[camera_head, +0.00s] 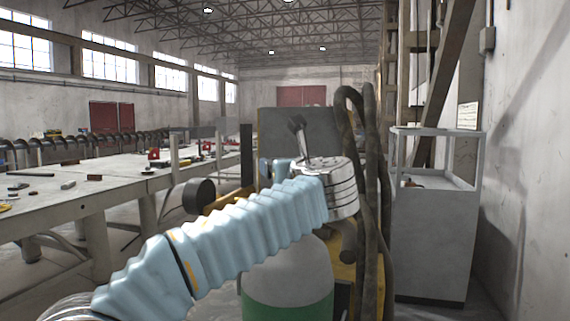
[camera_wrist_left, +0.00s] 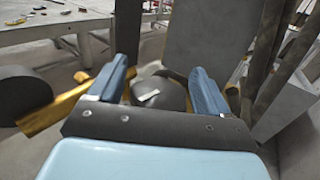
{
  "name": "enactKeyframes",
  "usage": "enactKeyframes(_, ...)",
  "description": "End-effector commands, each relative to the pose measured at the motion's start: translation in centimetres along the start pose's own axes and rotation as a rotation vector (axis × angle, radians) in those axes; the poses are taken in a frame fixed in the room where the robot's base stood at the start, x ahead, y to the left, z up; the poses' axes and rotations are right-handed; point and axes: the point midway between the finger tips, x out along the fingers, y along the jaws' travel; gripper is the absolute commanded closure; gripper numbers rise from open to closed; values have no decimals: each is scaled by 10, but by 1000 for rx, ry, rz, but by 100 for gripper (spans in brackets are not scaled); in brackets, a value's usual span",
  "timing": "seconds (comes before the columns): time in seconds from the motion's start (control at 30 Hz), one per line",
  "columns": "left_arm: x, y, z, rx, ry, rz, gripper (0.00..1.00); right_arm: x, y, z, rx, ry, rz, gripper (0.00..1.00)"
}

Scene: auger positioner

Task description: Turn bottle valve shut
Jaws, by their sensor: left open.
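A gas bottle (camera_head: 287,275), white above and green below, stands behind my left arm in the head view. My arm and wrist cover the top of the bottle, so its valve is hidden there. In the left wrist view my left gripper (camera_wrist_left: 160,70) is open, its two blue fingers wide apart. A rounded dark grey part with a small pale bar (camera_wrist_left: 149,95) shows between the fingers; I cannot tell whether it is the valve. No contact with the fingers shows. In the head view the blue fingers of my left gripper (camera_head: 273,167) show just beyond the wrist.
A yellow frame (camera_wrist_left: 60,106) with a dark wheel (camera_head: 199,195) is beside the bottle. Thick dark hoses (camera_head: 370,190) hang on the right. A grey panel (camera_wrist_left: 197,35) stands behind. A long workbench (camera_head: 60,200) is left, and a grey cabinet (camera_head: 432,245) right.

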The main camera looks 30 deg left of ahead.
Motion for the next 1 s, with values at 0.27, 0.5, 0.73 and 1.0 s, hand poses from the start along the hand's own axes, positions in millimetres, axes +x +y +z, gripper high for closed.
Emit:
enactKeyframes(0.27,1,0,0,0,0,0,25,0,0,0,0,0,0,57)
enactKeyframes(0.5,1,0,0,0,-1,0,62,0,0,0,0,0,0,57)
enactKeyframes(0.73,1,0,2,-1,-4,-4,76,0,0,0,0,0,0,57)
enactKeyframes(1.0,1,1,5,-3,-7,-72,76,-3,-1,0,0,0,0,57)
